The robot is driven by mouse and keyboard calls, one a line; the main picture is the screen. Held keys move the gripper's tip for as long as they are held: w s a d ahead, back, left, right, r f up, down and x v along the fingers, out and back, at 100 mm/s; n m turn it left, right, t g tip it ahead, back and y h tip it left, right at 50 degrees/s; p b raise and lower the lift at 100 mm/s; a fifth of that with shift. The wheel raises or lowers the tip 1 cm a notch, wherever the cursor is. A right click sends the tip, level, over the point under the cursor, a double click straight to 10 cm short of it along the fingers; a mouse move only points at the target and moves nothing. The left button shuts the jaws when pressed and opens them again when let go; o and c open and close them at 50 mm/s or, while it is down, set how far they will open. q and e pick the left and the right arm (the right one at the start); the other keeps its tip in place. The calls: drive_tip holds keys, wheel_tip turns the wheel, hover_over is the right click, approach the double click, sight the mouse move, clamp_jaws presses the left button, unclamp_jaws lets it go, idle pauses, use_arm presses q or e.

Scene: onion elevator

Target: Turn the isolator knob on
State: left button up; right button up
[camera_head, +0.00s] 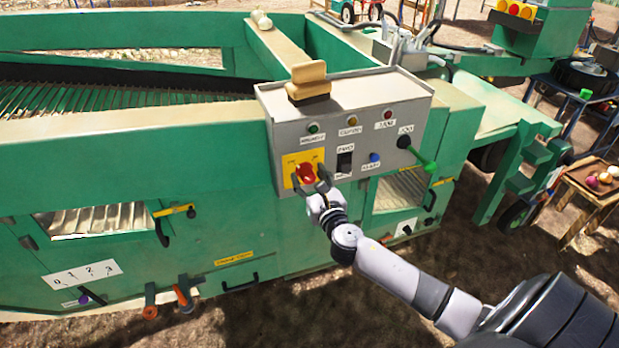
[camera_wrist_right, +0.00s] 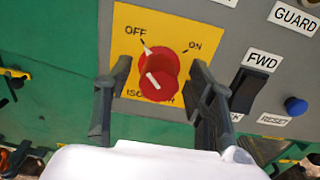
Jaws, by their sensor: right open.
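The red isolator knob (camera_head: 306,173) sits on a yellow plate (camera_head: 290,161) at the lower left of the grey control panel (camera_head: 375,95). In the right wrist view the knob (camera_wrist_right: 158,76) has a white mark that points up and left toward the OFF label; ON is printed at its upper right. My right gripper (camera_head: 308,182) is at the knob. In the right wrist view its two dark fingers (camera_wrist_right: 158,88) are open, one on each side of the knob, with gaps between. My left gripper is not in view.
A black FWD switch (camera_wrist_right: 246,90) and a blue reset button (camera_wrist_right: 295,106) are right of the knob, close to the right finger. A green-handled lever (camera_head: 424,160) sticks out at the panel's right.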

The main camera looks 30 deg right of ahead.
drive_tip(key=shift+c, duration=0.2)
drive_tip(key=c, duration=1.1)
drive_tip(key=m, duration=0.4)
drive_tip(key=shift+m+b, duration=0.35)
drive_tip(key=shift+m, duration=0.05)
drive_tip(key=m, duration=0.4)
drive_tip(key=shift+d+m, duration=0.1)
drive_tip(key=shift+m, duration=0.2)
drive_tip(key=m, duration=0.4)
drive_tip(key=shift+f+m, duration=0.15)
drive_tip(key=shift+m, duration=2.15)
